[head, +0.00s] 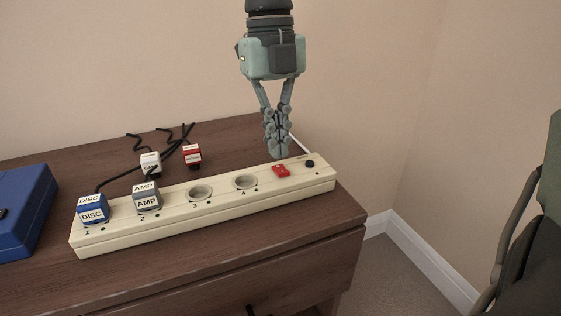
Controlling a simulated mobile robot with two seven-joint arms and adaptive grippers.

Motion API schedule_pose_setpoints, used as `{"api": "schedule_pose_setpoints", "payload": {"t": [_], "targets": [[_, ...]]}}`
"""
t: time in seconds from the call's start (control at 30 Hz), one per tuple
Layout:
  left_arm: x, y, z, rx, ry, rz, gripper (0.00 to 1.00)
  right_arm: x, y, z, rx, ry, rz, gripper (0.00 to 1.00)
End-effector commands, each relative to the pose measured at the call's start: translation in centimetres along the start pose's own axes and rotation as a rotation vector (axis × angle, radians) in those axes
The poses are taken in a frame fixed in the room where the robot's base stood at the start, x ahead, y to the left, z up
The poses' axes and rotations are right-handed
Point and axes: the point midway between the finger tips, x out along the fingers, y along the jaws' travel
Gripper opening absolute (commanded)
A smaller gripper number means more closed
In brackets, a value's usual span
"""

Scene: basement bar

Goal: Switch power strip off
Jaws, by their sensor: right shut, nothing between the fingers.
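A cream power strip (220,208) lies on a dark wooden cabinet. Near its right end is a red switch (281,171), with a small black round part (310,163) beyond it. A blue DISC plug (92,209) sits in socket 1 and a grey AMP plug (146,197) in socket 2. Sockets 3 (200,192) and 4 (245,181) are empty. My right gripper (276,152) points down with its fingers shut and empty, just above and behind the red switch. I cannot tell whether its tips touch anything. My left gripper is out of view.
A white plug (150,163) and a red plug (192,156) lie loose behind the strip with black cords. A blue box (25,212) stands at the left. The cabinet top (225,130) meets the wall behind.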

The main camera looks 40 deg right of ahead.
Motion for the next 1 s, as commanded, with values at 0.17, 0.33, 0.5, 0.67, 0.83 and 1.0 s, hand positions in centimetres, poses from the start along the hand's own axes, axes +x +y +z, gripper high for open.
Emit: {"api": "schedule_pose_setpoints", "payload": {"t": [0.17, 0.33, 0.5, 0.67, 0.83, 1.0], "targets": [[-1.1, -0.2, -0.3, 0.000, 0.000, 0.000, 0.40, -1.8, 0.0, -0.2, 0.000, 0.000, 0.000, 0.00], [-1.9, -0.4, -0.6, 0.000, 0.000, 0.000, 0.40, -3.1, 0.0, -0.4, 0.000, 0.000, 0.000, 0.00], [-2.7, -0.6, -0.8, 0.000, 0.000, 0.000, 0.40, -4.5, 0.0, -0.7, 0.000, 0.000, 0.000, 0.00], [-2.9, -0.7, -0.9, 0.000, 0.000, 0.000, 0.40, -5.0, 0.0, -0.8, 0.000, 0.000, 0.001, 0.00], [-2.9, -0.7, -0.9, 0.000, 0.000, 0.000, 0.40, -4.9, 0.0, -0.7, 0.000, 0.001, 0.000, 0.00], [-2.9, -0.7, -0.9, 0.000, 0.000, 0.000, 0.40, -4.9, 0.0, -0.7, 0.000, 0.001, 0.000, 0.00]]}}
